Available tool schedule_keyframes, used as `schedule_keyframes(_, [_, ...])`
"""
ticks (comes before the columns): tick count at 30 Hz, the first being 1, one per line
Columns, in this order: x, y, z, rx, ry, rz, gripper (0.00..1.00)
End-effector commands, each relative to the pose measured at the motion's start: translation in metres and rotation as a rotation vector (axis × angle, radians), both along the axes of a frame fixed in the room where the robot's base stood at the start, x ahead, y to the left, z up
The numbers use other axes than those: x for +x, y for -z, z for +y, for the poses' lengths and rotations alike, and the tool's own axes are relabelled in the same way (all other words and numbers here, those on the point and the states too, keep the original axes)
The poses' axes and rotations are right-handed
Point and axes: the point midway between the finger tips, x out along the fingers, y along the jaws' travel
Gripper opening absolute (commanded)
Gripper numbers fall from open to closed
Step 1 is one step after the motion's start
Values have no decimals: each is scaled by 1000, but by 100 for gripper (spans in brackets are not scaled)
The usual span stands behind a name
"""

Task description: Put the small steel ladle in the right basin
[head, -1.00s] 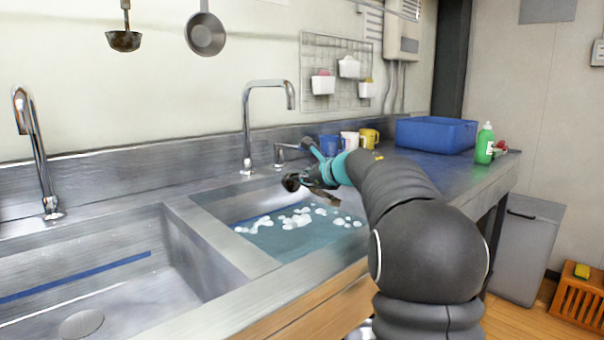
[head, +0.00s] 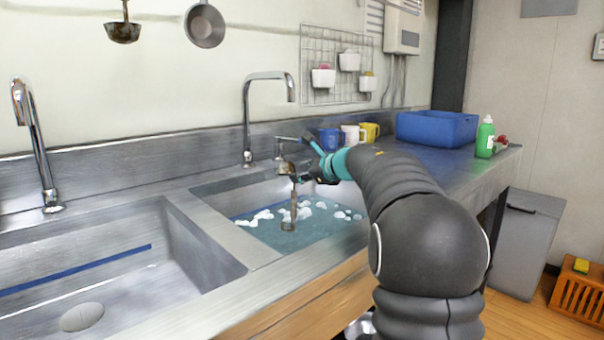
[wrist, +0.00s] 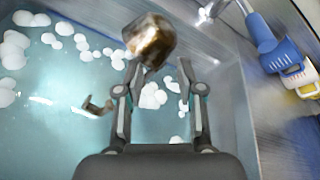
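The small steel ladle (head: 289,210) is upright in the head view, bowl end up beside my fingertips, lower end down over the right basin's water. In the wrist view its brownish bowl (wrist: 150,42) is blurred, just beyond the fingertips. A hooked end shows left of the left finger; the part between is hidden. My gripper (head: 303,174) is over the right basin (head: 256,258). In the wrist view its fingers (wrist: 157,72) are apart with nothing clamped between them. I cannot tell whether the ladle touches a finger or the water.
Bluish water with white foam (head: 305,208) fills the right basin. A faucet (head: 248,120) stands behind it. The left basin (head: 120,270) is empty. Blue, white and yellow mugs (head: 350,135), a blue tub (head: 437,130) and a green bottle (head: 485,140) stand on the counter to the right.

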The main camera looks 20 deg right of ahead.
Motion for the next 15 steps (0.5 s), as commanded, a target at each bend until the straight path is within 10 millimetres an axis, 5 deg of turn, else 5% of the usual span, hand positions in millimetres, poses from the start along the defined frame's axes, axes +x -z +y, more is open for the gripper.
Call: schedule_keyframes(15, [-75,-29,-27,-1,3,-3,37])
